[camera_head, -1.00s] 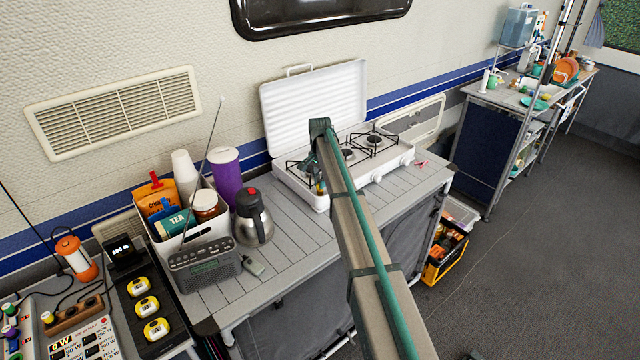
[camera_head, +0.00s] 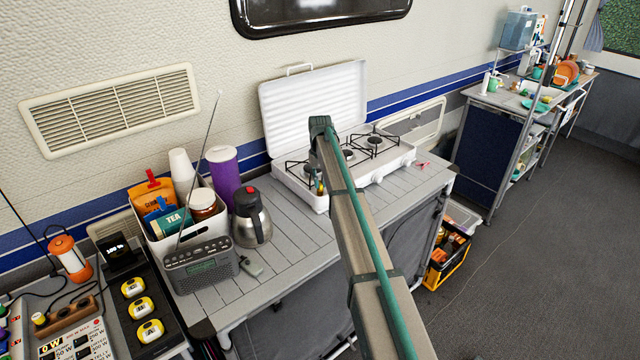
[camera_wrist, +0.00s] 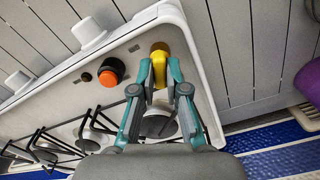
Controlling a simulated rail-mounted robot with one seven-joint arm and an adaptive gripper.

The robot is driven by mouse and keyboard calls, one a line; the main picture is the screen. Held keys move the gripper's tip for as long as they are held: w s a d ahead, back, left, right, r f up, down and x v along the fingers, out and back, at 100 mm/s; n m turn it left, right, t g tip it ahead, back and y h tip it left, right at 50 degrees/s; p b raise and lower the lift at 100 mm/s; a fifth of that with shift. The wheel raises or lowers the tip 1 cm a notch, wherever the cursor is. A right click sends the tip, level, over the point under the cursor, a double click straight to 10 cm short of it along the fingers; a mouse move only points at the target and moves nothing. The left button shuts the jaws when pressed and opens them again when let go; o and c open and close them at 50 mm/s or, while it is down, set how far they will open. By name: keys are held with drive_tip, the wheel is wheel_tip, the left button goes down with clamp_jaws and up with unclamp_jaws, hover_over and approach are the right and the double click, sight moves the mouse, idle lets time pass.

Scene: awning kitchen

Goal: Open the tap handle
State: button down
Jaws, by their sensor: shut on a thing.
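A yellow tap handle (camera_wrist: 159,48) sits on the white panel of the camping stove in the wrist view. My gripper (camera_wrist: 159,68) has its two teal fingers closed around it, with the tips on either side of the handle. The fingers cover part of it. The white two-part stove (camera_head: 385,175) stands with its lid up on the grey slatted table in the head view. There my arm hides most of the left end of the stove and my gripper (camera_head: 318,186) shows only as a small piece.
A steel flask (camera_head: 252,218), purple canister (camera_head: 224,178) and radio (camera_head: 202,265) stand on the table (camera_head: 285,260), left of the stove. The raised lid (camera_head: 315,105) stands behind.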

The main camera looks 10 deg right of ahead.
drive_tip(key=n, duration=0.4)
drive_tip(key=shift+n+b, duration=0.4)
drive_tip(key=shift+w, duration=0.1)
drive_tip(key=c, duration=1.2)
unclamp_jaws()
wheel_tip(320, 180, up, 12)
drive_tip(key=shift+r, duration=0.1)
